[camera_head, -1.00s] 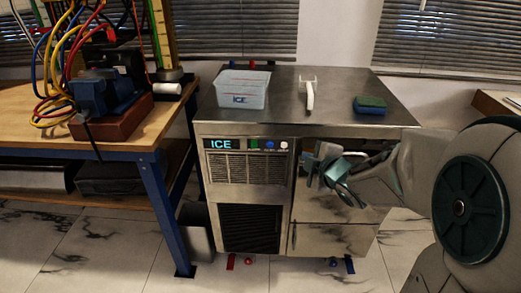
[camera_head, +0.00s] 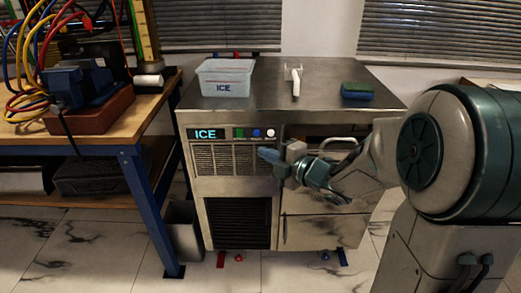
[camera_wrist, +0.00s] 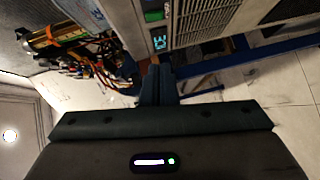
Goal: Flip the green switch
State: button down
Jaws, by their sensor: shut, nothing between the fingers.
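The green switch (camera_head: 239,133) is a small green square on the front panel of the ice machine (camera_head: 235,215), just right of the lit ICE sign (camera_head: 206,134). It also shows near the top of the wrist view as a green patch (camera_wrist: 154,15), next to the ICE sign (camera_wrist: 159,41). My gripper (camera_head: 265,154) is shut and empty, its tips pointing left in front of the machine. In the head view the tips appear below and right of the green switch. I cannot tell whether they touch the panel. The fingers show shut in the wrist view (camera_wrist: 157,70).
A blue button (camera_head: 256,133) and a white button (camera_head: 271,132) sit right of the green switch. An ice bin (camera_head: 226,78), a scoop (camera_head: 295,82) and a sponge (camera_head: 357,91) are on top. A blue-legged workbench (camera_head: 150,205) stands left.

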aim_at(237, 136)
jog(key=shift+w+a+f+b, duration=0.4)
jog(key=shift+w+a, duration=0.55)
jog(key=shift+w, duration=0.75)
jog(key=shift+w+a+f+b, duration=0.25)
jog(key=shift+w+a+b, duration=0.2)
jog(key=shift+w+a, duration=0.9)
jog(key=shift+w+a+f+b, duration=0.4)
jog(key=shift+w+a, duration=0.2)
jog(key=shift+w, duration=1.4)
